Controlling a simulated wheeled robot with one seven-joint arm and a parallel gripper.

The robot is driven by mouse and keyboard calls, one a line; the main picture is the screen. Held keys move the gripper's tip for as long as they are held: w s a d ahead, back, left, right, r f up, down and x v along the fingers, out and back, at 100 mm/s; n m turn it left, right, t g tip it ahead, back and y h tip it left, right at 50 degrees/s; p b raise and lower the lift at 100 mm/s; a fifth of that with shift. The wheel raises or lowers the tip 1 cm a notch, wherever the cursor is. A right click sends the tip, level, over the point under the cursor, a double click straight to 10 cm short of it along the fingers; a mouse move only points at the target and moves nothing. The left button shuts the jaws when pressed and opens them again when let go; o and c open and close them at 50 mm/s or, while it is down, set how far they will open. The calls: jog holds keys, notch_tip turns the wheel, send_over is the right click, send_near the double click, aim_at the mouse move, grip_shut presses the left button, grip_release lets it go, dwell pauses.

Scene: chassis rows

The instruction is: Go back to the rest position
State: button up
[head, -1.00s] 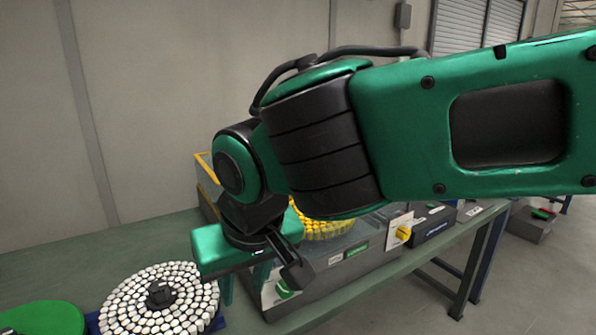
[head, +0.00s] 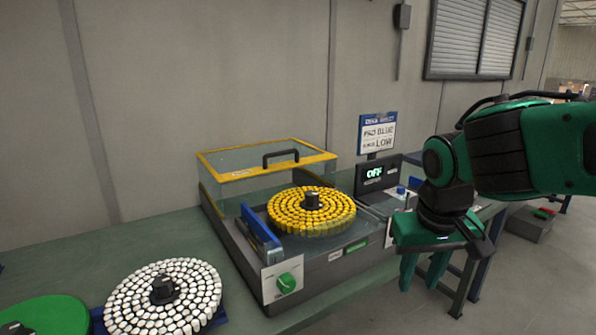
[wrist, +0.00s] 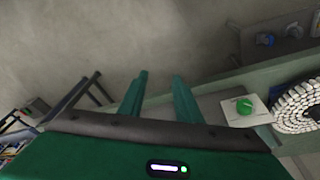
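My gripper (head: 408,272) is at the right in the head view, in front of the bench's front edge, with its fingers pointing down. In the wrist view its two green fingers (wrist: 160,95) are apart with nothing between them. The machine (head: 345,262) with a round tray of yellow pieces (head: 285,222) stands on the bench to the left of my gripper.
A round tray of white pieces (head: 190,304) and a green disc (head: 50,316) are on the green bench (head: 235,318). A controller (head: 375,174) reading OFF stands behind my gripper, under a sign (head: 377,133). Floor is open in front of the bench.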

jog(key=s+d+f+m+g, duration=0.1)
jog(key=s+d+f+m, duration=0.2)
jog(key=s+d, duration=0.5)
jog(key=s+d+f+m+g+y, duration=0.1)
jog(key=s+d+f+m, duration=0.2)
jog(key=s+d, duration=0.5)
jog(key=d, duration=0.2)
jog(key=shift+d, duration=0.3)
jog(key=shift+w+g, duration=0.1)
jog(key=shift+g, duration=0.2)
jog(key=shift+w+f, duration=0.25)
jog(key=shift+w, duration=0.25)
jog(key=shift+s, duration=0.1)
